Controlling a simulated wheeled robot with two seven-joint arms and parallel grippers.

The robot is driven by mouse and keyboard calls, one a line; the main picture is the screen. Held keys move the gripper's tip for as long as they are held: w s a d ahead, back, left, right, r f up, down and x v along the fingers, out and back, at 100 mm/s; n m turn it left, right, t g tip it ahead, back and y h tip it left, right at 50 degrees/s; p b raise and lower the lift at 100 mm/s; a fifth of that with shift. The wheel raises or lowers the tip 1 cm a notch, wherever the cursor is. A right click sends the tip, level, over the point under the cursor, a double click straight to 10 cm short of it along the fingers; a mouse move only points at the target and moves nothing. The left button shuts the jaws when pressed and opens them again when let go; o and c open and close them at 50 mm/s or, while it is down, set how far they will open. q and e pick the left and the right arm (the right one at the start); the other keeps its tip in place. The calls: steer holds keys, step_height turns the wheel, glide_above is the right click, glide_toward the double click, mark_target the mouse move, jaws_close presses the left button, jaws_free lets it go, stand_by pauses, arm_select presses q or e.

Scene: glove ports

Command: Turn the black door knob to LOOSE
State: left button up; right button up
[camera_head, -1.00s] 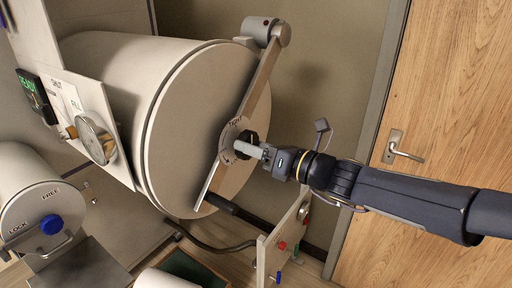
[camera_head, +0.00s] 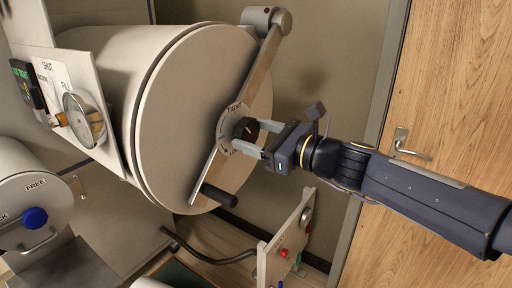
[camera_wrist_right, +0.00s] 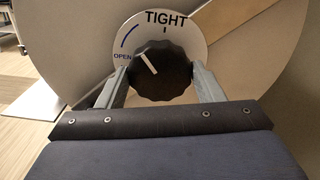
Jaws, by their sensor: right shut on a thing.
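The black door knob (camera_head: 245,129) sits on a round white dial plate (camera_head: 227,143) on the bar across the big round door (camera_head: 185,110). In the right wrist view the black knob (camera_wrist_right: 160,70) has a white pointer line aimed up and left, between OPEN and TIGHT on the dial; I see no LOOSE mark. My right gripper (camera_head: 249,136) is shut on the knob, one finger on each side; both fingers show in the wrist view (camera_wrist_right: 160,84). My left gripper is not in view.
A pressure gauge (camera_head: 84,119) stands left of the big door. A smaller port with a blue knob (camera_head: 34,218) is at the lower left. A small panel with coloured buttons (camera_head: 285,243) stands below my right arm. A wooden door (camera_head: 450,85) is at the right.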

steer(key=n+b, duration=0.1)
steer(key=n, duration=0.1)
steer(key=n+b, duration=0.4)
steer(key=shift+f, duration=0.25)
steer(key=n+b, duration=0.3)
steer(key=n, duration=0.1)
steer(key=n+b, duration=0.2)
steer(key=n, duration=0.1)
steer(key=shift+n+b, duration=0.4)
steer(key=n+b, duration=0.2)
steer(key=n, duration=0.1)
steer(key=shift+n, duration=0.3)
steer(key=n+b, duration=0.2)
steer(key=n, duration=0.1)
steer(key=shift+f+n+b, duration=0.1)
steer(key=shift+n+b, duration=0.2)
steer(key=shift+b, duration=0.05)
steer(key=n+b, duration=0.2)
steer(key=n, duration=0.1)
steer(key=shift+n, duration=0.3)
steer(key=shift+n+b, duration=0.7)
steer(key=shift+n, duration=0.9)
